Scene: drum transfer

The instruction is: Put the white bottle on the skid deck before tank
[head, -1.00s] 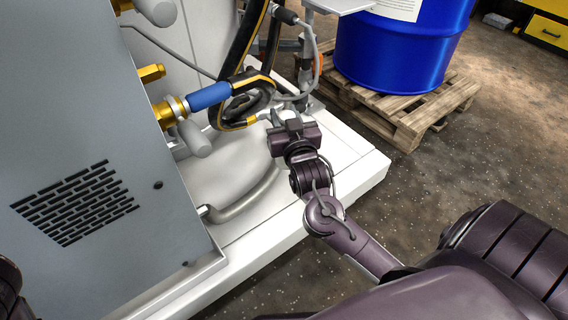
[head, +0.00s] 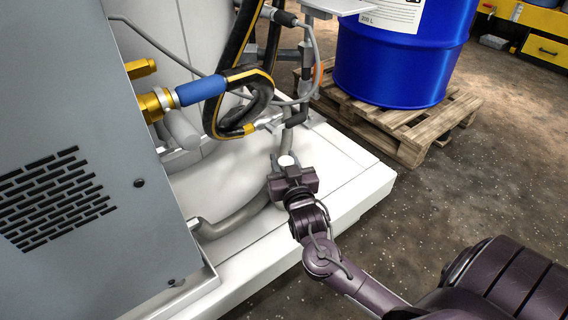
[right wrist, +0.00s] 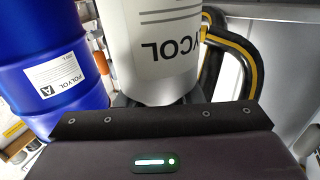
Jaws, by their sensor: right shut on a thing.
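My right gripper (head: 288,172) is shut on the white bottle over the white skid deck (head: 342,165). In the head view only the bottle's pale top (head: 286,160) shows; the gripper hides the rest. In the right wrist view the bottle (right wrist: 155,45) is large and close between the fingers, with dark lettering ending in "YCOL". I cannot tell whether its base touches the deck. A large white body, seemingly the tank (head: 205,40), stands behind the hoses at the upper left. My left gripper is not in view.
A black-and-yellow hose (head: 238,60) with a blue sleeve (head: 201,90) hangs behind the gripper. A grey vented cabinet (head: 100,130) stands at the left. A blue drum (head: 395,65) stands on a wooden pallet (head: 430,130) beyond the deck.

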